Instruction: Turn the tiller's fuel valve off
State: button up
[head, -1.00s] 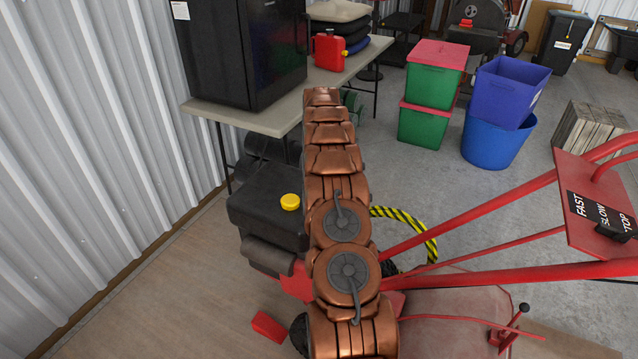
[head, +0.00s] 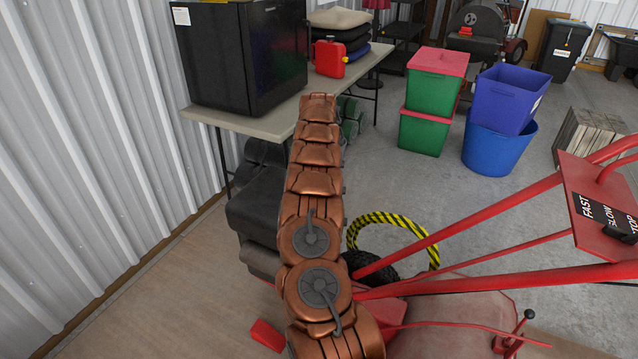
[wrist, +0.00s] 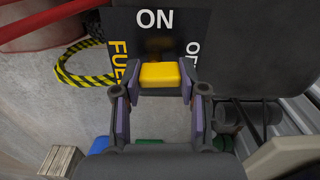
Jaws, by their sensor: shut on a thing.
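The red tiller (head: 455,284) stands at the lower right in the head view, with its dark engine (head: 258,205) partly behind my arm. In the wrist view, the yellow fuel valve handle (wrist: 160,75) sits in front of a black plate (wrist: 190,22) marked ON at the top, FUEL at the left and a partly hidden OFF at the right. My gripper (wrist: 160,88) has its fingers on either side of the handle and is shut on it. The handle's exact angle is hard to tell. In the head view, my arm hides the gripper and valve.
A table (head: 262,125) with a black fridge (head: 240,55) and red fuel can (head: 330,58) stands behind the engine. A yellow-black hose (head: 425,235) lies beside the tiller. Green bins (head: 424,132) and blue bins (head: 490,148) stand beyond. Open floor lies at the lower left.

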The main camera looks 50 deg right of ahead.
jog(key=shift+m, duration=0.5)
jog(key=o, duration=1.1)
jog(key=shift+o, duration=0.2)
jog(key=shift+r, duration=0.15)
notch_tip(320, 180, up, 7)
jog(key=shift+d+f, duration=0.1)
jog(key=shift+f, duration=0.05)
jog(key=shift+r, duration=0.25)
